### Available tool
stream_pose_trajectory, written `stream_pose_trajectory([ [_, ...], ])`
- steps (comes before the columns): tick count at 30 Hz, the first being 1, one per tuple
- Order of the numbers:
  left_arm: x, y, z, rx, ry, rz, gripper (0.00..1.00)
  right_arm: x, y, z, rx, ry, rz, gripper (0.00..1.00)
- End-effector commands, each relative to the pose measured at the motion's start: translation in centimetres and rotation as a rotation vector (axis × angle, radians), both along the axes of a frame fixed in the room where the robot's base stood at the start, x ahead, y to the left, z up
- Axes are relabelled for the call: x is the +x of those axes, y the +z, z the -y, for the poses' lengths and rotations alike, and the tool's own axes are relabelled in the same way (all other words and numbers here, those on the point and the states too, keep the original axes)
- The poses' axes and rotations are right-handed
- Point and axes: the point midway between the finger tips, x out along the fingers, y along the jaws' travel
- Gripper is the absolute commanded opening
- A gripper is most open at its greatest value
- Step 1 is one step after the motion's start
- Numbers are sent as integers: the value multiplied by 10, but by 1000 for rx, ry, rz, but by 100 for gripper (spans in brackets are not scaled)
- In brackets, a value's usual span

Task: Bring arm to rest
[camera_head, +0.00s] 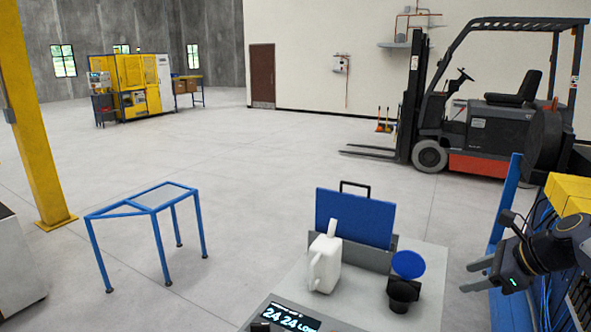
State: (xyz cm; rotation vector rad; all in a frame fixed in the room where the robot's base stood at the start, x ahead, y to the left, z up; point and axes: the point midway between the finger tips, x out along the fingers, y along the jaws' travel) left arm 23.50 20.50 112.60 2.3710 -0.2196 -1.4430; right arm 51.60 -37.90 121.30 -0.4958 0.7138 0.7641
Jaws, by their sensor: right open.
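My right gripper (478,276) is at the right side of the head view, in front of a blue-framed rack. Its two grey fingers point left and stand apart, with nothing between them. It is to the right of the grey-topped work surface (428,262) and clear of the things on it. My right arm comes in from the right edge. My left gripper does not show.
A blue frame table (152,207) stands left. A forklift (480,125) stands behind. Open floor lies between.

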Motion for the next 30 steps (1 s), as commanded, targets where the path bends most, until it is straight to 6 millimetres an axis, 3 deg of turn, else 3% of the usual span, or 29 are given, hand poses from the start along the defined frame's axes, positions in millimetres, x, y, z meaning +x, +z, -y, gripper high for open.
stream_pose_trajectory([
  [1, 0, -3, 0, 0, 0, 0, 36, -28, 7, -23, -92, 128, 70, 48],
  [5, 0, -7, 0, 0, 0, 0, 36, -98, 4, -73, -356, 494, 249, 48],
  [9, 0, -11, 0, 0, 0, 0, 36, -174, -21, -119, -643, 905, 445, 48],
  [12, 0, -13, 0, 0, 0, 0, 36, -220, -48, -144, -828, 1172, 567, 48],
  [15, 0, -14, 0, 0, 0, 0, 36, -252, -73, -159, -971, 1383, 659, 48],
  [20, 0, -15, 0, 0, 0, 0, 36, -278, -99, -171, -1093, 1570, 735, 48],
  [26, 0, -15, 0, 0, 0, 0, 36, -282, -103, -172, -1113, 1606, 747, 48],
  [30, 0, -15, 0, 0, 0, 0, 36, -282, -103, -172, -1112, 1605, 746, 36],
])
